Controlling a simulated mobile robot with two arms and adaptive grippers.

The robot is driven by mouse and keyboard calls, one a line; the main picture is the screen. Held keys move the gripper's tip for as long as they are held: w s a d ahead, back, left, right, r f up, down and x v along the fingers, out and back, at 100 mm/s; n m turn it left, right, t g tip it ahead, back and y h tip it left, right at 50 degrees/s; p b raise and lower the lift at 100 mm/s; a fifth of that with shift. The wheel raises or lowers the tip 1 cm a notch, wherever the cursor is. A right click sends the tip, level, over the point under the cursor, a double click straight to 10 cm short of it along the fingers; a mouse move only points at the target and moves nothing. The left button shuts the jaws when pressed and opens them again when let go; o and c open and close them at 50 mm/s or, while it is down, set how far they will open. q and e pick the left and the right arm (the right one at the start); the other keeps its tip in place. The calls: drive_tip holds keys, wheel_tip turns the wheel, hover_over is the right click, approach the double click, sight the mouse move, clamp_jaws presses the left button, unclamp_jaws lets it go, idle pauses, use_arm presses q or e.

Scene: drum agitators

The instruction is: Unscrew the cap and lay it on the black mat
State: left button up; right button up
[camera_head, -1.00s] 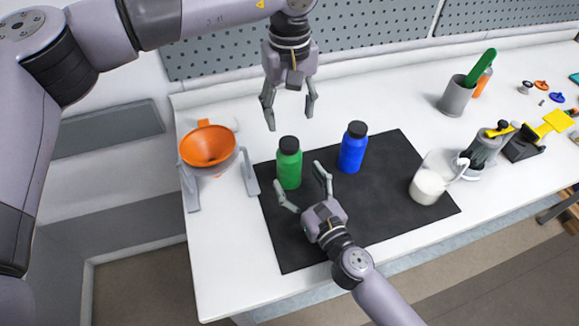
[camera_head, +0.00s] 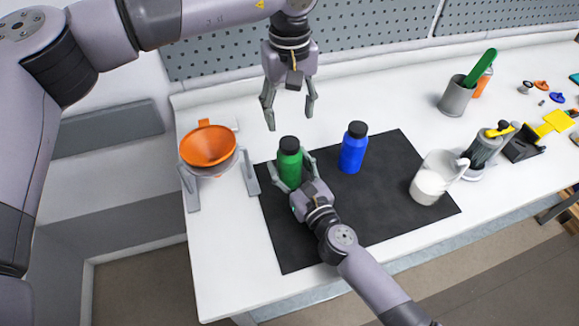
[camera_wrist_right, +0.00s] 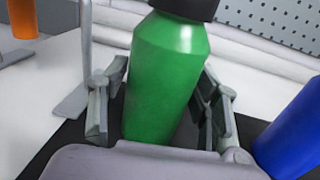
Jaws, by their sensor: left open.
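A green bottle (camera_head: 290,167) with a black cap (camera_head: 289,144) stands upright on the left part of the black mat (camera_head: 365,215). A blue bottle (camera_head: 352,155) with a black cap (camera_head: 357,129) stands to its right. My right gripper (camera_head: 293,165) has one finger on each side of the green bottle's body. The right wrist view shows the green bottle (camera_wrist_right: 165,85) between the fingers, with small gaps beside it; the cap is cut off at the top. My left gripper (camera_head: 290,119) is open and empty, pointing down above and behind the green bottle's cap.
An orange funnel (camera_head: 208,146) on a stand is left of the mat. A white pitcher (camera_head: 430,186) stands on the mat's right side. A grey cup (camera_head: 456,99) and several small tools and parts lie further right. The mat's middle and front are clear.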

sight(289, 142)
clamp_jaws()
use_arm(q)
drive_tip(key=m, duration=0.5)
drive_tip(key=shift+d, duration=0.1)
drive_tip(key=m, duration=0.3)
drive_tip(key=shift+f+m, duration=0.15)
drive_tip(key=shift+m, duration=0.25)
drive_tip(key=shift+f, duration=3.85)
drive_tip(key=shift+c, duration=0.5)
